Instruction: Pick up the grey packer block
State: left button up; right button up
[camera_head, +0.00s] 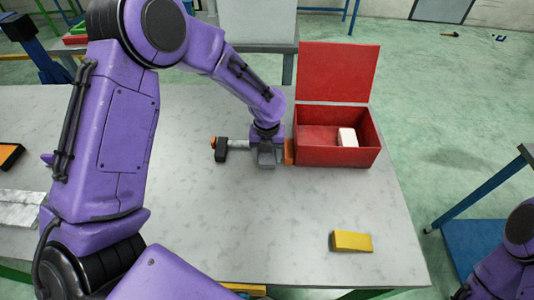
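A small grey block shape (266,160) shows directly below the wrist of my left arm, on or just above the grey table; I take it for the grey packer block. My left gripper (266,149) points down at it. The fingers are small and partly merge with the grey shape, so I cannot tell whether they are closed on it or only around it. My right gripper is out of view; only part of a purple arm shows at the lower right edge.
A tool-like item with a black and orange end (220,150) lies beside the gripper, partly hidden. An open red box (340,159) holding a white block (347,137) stands just right. A yellow wedge (351,241) lies front right. The table (270,220) is clear between.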

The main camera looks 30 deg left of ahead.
pick_arm(q)
grip_shut()
jog(key=shift+w, duration=0.15)
jog(key=shift+r, duration=0.15)
jog(key=shift+w+r+b, duration=0.2)
jog(key=shift+b, duration=0.1)
jog(key=shift+w+r, duration=0.1)
jog(key=shift+r, duration=0.25)
jog(key=s+r, duration=0.1)
jog(key=r, duration=0.1)
jog(key=s+d+r+b, duration=0.1)
jog(key=s+r, duration=0.2)
jog(key=r, duration=0.2)
jog(key=shift+s+d+b, duration=0.15)
jog(key=shift+s+b, duration=0.1)
jog(key=shift+b, duration=0.1)
jog(key=s+d+r+p, duration=0.2)
jog(key=s+r, duration=0.2)
jog(key=s, duration=0.5)
jog(key=shift+s+d+r+p, duration=0.15)
jog(key=shift+d+r+p, duration=0.15)
jog(key=shift+d+p, duration=0.1)
